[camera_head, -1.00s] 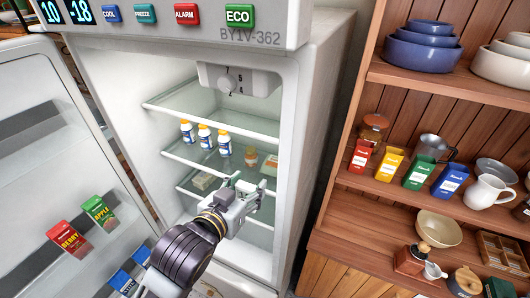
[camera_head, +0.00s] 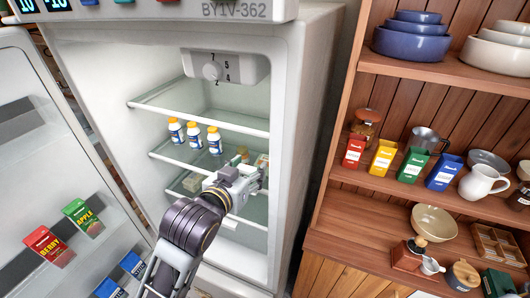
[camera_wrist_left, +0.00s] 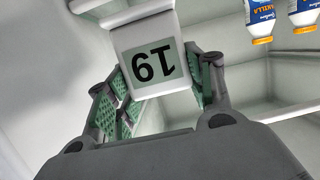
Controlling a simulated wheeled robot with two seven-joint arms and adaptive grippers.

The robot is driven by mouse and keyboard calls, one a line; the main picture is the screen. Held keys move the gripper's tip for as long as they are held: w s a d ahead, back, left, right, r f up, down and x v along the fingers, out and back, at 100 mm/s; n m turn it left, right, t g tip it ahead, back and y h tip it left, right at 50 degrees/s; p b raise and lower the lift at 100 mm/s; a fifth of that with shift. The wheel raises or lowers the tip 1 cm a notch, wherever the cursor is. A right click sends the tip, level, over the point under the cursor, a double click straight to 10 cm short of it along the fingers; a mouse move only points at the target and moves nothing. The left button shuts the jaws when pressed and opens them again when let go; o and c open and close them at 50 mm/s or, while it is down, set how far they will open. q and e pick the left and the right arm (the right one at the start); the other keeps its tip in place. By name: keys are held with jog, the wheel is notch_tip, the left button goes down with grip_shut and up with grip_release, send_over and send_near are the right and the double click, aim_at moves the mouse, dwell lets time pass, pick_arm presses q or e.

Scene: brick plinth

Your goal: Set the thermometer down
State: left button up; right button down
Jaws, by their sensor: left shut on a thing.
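The thermometer (camera_wrist_left: 151,66) is a small white block with a grey-green display whose digits appear upside down in the left wrist view. My left gripper (camera_wrist_left: 160,85) is shut on it, with green-padded fingers at its two sides. In the head view my left gripper (camera_head: 255,178) reaches into the open fridge (camera_head: 318,95), at the right part of the lower shelves, and the thermometer cannot be made out there. My right gripper is not in view.
White bottles with blue labels (camera_head: 194,135) stand on a glass shelf (camera_head: 165,150), left of the gripper. The fridge's side wall is close on the right. The open door (camera_head: 35,150) holds cartons. A wooden cupboard (camera_head: 340,215) stands right.

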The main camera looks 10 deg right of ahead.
pick_arm(q)
jog(key=w+d+p, duration=0.2)
jog(key=w+d, duration=0.4)
jog(key=w, duration=0.4)
jog(key=shift+w+d+p, duration=0.2)
jog(key=shift+d+p, duration=0.1)
jog(key=shift+p, duration=0.05)
jog(key=shift+f, duration=0.1)
jog(key=shift+f+p, duration=0.5)
jog(key=shift+f, duration=1.15)
jog(key=shift+f, duration=0.1)
jog(key=o, duration=1)
